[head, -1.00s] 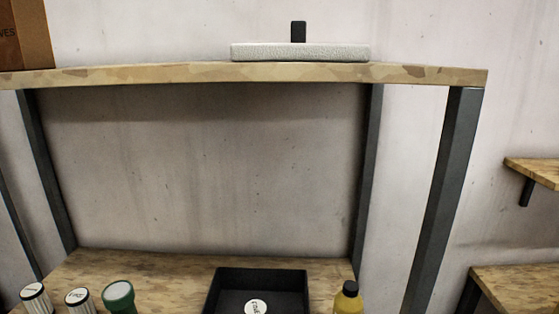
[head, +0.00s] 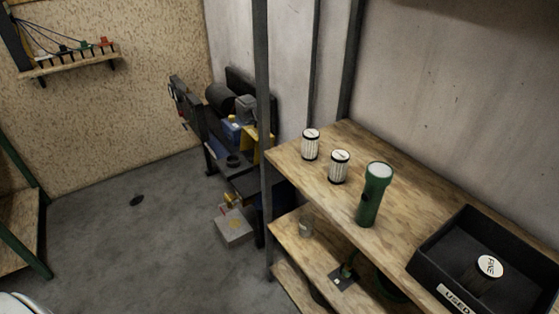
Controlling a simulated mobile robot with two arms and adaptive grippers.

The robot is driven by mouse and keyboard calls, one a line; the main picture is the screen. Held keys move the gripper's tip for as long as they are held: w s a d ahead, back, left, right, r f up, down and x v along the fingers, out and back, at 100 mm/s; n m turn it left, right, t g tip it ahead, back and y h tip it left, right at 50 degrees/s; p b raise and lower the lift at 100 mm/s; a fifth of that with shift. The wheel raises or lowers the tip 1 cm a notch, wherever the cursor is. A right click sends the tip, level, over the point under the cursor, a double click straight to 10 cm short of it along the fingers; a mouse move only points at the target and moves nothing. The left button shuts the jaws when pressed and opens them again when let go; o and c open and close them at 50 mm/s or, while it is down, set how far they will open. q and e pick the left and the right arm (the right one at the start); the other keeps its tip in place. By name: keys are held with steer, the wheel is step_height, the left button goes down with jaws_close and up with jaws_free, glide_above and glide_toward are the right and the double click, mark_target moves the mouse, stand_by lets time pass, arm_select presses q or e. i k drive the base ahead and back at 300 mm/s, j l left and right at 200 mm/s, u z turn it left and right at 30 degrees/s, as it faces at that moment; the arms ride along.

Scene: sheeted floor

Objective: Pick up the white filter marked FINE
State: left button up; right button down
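Two white ribbed filters with dark rims stand upright on the wooden shelf: one farther left (head: 311,145) and one just right of it (head: 339,167). The writing on their tops is too small to read. A dark cylinder with a round white label (head: 489,267) is inside the black tray (head: 433,240); its label seems to read FINE, but I cannot be sure. The tray's front tag (head: 456,299) reads USED. Neither of my grippers is in view.
A green flashlight (head: 374,195) stands on the shelf between the filters and the tray. Lower shelves (head: 304,250) hold a small jar. A cluttered machine (head: 235,120) stands beyond the shelf's left end. The grey floor (head: 130,235) at left is mostly open.

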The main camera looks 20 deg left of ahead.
mark_target(340, 158)
steer(key=u, duration=0.25)
steer(key=j+z, duration=0.1)
steer(key=j, duration=0.4)
steer(key=k+j, duration=0.15)
steer(key=j, duration=0.3)
steer(key=k+j+z, duration=0.15)
steer(key=j, duration=0.35)
steer(key=i, duration=0.05)
